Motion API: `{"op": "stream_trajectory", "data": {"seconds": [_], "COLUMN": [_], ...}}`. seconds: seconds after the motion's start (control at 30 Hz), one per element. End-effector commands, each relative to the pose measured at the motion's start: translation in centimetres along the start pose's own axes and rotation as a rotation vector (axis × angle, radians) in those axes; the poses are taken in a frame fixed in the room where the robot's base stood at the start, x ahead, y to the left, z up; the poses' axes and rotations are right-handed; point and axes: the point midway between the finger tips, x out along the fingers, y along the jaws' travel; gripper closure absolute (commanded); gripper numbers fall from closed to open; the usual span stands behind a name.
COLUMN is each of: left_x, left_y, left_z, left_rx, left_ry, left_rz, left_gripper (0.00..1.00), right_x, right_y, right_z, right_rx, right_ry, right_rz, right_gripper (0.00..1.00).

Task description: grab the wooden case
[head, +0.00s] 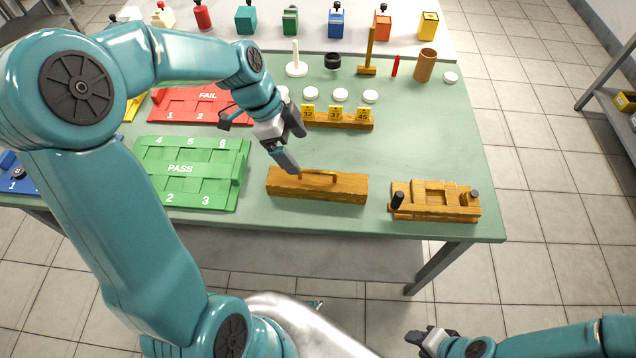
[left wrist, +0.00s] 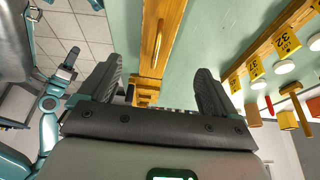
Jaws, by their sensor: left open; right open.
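The wooden case (head: 340,188) is a long brown box with a brass handle (head: 318,174) on top. It lies near the front edge of the green table. My left gripper (head: 297,152) is open and empty, just above and behind the case's left half. In the left wrist view the case (left wrist: 153,20) and its handle (left wrist: 159,42) show ahead, between the directions of the two open fingers (left wrist: 160,85). I cannot tell how large the gap to the handle is. My right gripper (head: 420,341) is open and empty, low in front of the table.
A slotted wooden block (head: 437,203) with dark knobs stands right of the case. The green PASS tray (head: 180,168) is to the left, the red FAIL tray (head: 185,108) behind it. A numbered wooden rack (head: 340,122) stands behind the case, with clear table between.

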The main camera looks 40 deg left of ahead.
Motion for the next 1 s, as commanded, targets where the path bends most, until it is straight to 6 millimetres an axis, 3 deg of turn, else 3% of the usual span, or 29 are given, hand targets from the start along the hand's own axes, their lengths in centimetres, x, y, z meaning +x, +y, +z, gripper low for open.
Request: {"op": "stream_trajectory", "data": {"seconds": [0.1, 0.3, 0.53, 0.8, 1.0], "left_x": [3.1, 6.9, 8.7, 12.8, 13.3], "left_y": [0.3, 0.3, 0.2, 0.2, 0.1], "left_z": [0.0, -0.1, -0.1, -0.3, -0.3], "left_rx": [-0.001, -0.002, 0.0, -0.002, -0.002], "left_ry": [-0.001, 0.0, 0.0, 0.0, 0.0], "left_rz": [0.008, 0.004, 0.003, 0.004, 0.0], "left_gripper": [0.08, 0.08, 0.08, 0.08, 0.08], "right_x": [0.1, 0.1, 0.0, -0.4, -0.4], "right_y": [0.0, 0.1, 0.0, -0.1, -0.1], "right_z": [0.0, 0.0, 0.0, 0.0, 0.0], "right_rx": [0.0, 0.0, 0.0, 0.0, 0.0], "right_ry": [0.0, 0.0, 0.0, 0.0, 0.0], "right_rz": [0.0, 0.0, 0.0, 0.0, 0.0], "right_gripper": [0.57, 0.57, 0.57, 0.57, 0.57]}}
